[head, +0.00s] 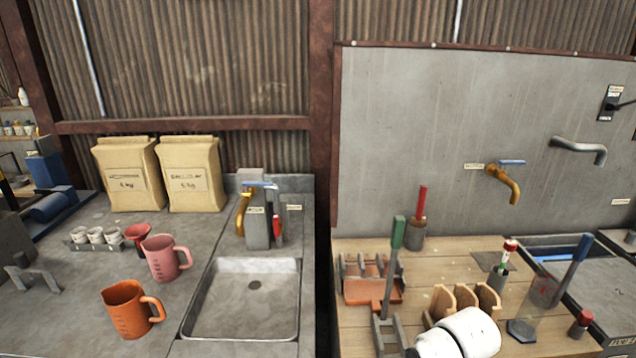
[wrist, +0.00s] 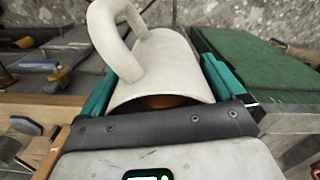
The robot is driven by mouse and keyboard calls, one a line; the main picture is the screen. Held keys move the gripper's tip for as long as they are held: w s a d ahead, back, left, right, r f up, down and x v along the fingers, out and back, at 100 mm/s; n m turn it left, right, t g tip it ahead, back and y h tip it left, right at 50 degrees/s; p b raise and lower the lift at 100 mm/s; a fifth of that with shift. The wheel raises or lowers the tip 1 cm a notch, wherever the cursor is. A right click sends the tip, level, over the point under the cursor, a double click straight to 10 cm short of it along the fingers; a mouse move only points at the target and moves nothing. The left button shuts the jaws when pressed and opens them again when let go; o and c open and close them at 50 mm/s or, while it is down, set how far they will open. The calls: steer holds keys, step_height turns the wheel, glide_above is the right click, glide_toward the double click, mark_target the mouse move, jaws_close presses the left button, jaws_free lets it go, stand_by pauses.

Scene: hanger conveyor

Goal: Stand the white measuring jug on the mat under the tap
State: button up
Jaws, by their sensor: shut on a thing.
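The white measuring jug (wrist: 150,65) fills the middle of the wrist view, its looped handle at the upper left and its rim towards the camera. My gripper (wrist: 160,72) is shut on it, with one teal finger on each side. Something orange-brown shows just inside the rim. I cannot make out the jug or the gripper in the head view. A brass tap (head: 508,185) with a blue lever sticks out of the grey wall panel at the right. A thin grey mat (head: 485,261) lies on the wooden bench below it, partly hidden by a red-topped tool.
A pink jug (head: 163,260) and an orange jug (head: 126,309) stand left of a sink (head: 243,300). Another brass tap (head: 242,212) is behind the sink. A rack (head: 372,285), a clear vessel (head: 543,291) and upright tools crowd the wooden bench (head: 445,270). A green board (wrist: 255,60) is right of the jug.

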steer(key=s+a+f+m, duration=0.2)
steer(key=s+a+f, duration=0.2)
steer(key=a+f, duration=0.2)
steer(key=shift+s+f+b, duration=0.25)
steer(key=shift+f+b, duration=0.1)
steer(key=shift+f, duration=0.3)
